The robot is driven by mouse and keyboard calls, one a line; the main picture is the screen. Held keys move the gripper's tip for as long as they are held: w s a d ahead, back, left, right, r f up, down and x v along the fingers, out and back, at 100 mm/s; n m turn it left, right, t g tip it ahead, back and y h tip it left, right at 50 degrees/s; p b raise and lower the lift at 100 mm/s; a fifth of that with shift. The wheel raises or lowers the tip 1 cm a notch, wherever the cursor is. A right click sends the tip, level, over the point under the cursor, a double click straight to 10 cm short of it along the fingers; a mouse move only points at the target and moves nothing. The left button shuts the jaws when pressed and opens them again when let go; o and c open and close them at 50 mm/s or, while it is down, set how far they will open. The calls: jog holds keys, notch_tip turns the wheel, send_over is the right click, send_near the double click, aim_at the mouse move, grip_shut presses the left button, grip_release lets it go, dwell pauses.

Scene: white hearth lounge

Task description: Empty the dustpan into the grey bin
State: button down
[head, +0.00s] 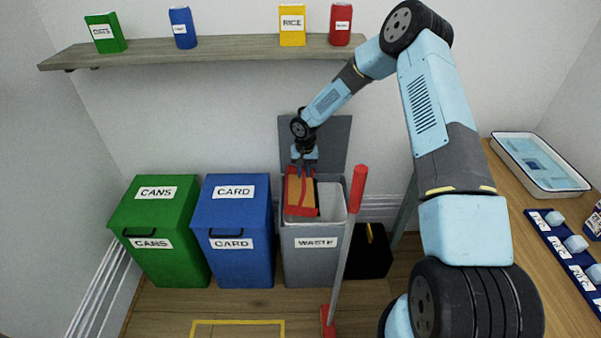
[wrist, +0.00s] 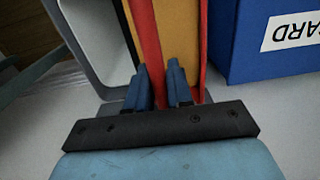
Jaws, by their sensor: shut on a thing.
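The grey bin (head: 312,262), labelled WASTE, stands against the wall with its lid (head: 327,146) raised behind it. My gripper (head: 305,172) is over the bin's opening, shut on the red handle of the dustpan (head: 301,211). The dustpan is red with a tan inner face and hangs tilted over the left part of the opening. In the wrist view the fingers (wrist: 160,88) close around the red handle, with the tan face (wrist: 180,35) beyond it and the bin's pale inside (wrist: 98,40) to the left. I cannot see any debris in the dustpan.
A blue CARD bin (head: 232,257) and a green CANS bin (head: 160,255) stand left of the grey bin. A red-handled broom (head: 345,245) leans upright in front of the grey bin's right side. A shelf (head: 230,49) with several packages is above. A wooden counter (head: 540,245) is at right.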

jog(key=shift+d+r+y, duration=0.2)
jog(key=shift+d+y, duration=0.55)
jog(key=shift+d, duration=0.2)
jog(key=shift+d+r+y, duration=0.2)
jog(key=shift+d+y, duration=0.6)
jog(key=shift+d, duration=0.2)
jog(key=shift+d+r+y, duration=0.2)
jog(key=shift+d+y, duration=0.55)
jog(key=shift+d, duration=0.2)
